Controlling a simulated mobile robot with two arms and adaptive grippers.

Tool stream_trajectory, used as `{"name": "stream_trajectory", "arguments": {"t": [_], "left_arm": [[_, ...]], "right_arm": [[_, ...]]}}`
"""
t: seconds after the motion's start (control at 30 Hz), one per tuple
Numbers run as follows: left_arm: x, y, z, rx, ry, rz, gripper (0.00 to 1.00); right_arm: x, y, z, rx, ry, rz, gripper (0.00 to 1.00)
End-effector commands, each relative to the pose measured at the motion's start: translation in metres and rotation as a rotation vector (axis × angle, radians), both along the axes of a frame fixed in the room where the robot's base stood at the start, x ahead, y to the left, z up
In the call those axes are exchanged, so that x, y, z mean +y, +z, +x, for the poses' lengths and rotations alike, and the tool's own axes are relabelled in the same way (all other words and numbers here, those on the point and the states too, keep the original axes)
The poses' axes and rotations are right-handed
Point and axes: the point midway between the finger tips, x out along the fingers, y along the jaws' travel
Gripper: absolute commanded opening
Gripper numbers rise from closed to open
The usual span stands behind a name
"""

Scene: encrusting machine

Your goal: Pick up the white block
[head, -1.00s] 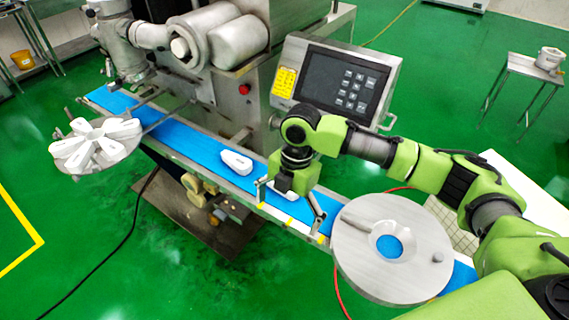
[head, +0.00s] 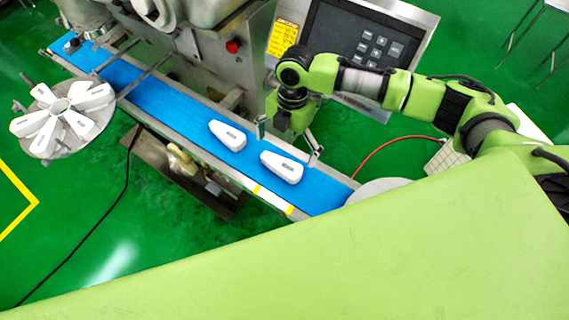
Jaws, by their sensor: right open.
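A white block (head: 282,168) with a small dark marking lies on the blue conveyor belt (head: 165,98). A second, similar white block (head: 228,135) lies on the belt to its left. My right gripper (head: 289,144) is open, its fingers pointing down, just behind the nearer block in the picture. Its jaws look empty, and I cannot tell its height above the belt. My left gripper is not in view.
The machine's control panel (head: 352,45) stands close behind my right gripper. A round stand (head: 45,151) with several white pieces is at the left.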

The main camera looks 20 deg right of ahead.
Motion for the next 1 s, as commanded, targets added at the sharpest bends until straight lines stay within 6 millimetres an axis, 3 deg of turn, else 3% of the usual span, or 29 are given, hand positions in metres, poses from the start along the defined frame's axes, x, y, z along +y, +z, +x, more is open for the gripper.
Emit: {"name": "stream_trajectory", "arguments": {"t": [0.2, 0.33, 0.6, 0.87, 1.0], "left_arm": [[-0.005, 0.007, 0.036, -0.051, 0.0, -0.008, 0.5], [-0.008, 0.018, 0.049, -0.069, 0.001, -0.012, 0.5], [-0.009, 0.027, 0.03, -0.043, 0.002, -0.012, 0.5], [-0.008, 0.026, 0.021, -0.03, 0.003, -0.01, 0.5], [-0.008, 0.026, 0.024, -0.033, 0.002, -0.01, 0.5]], "right_arm": [[0.003, -0.017, -0.002, 0.0, 0.001, 0.0, 1.0], [0.007, -0.029, -0.004, 0.003, 0.001, 0.0, 1.0], [0.012, -0.065, -0.006, 0.001, 0.001, 0.0, 1.0], [0.012, -0.068, -0.006, 0.0, 0.001, 0.0, 1.0], [0.012, -0.068, -0.006, 0.0, 0.001, 0.0, 0.64]]}}
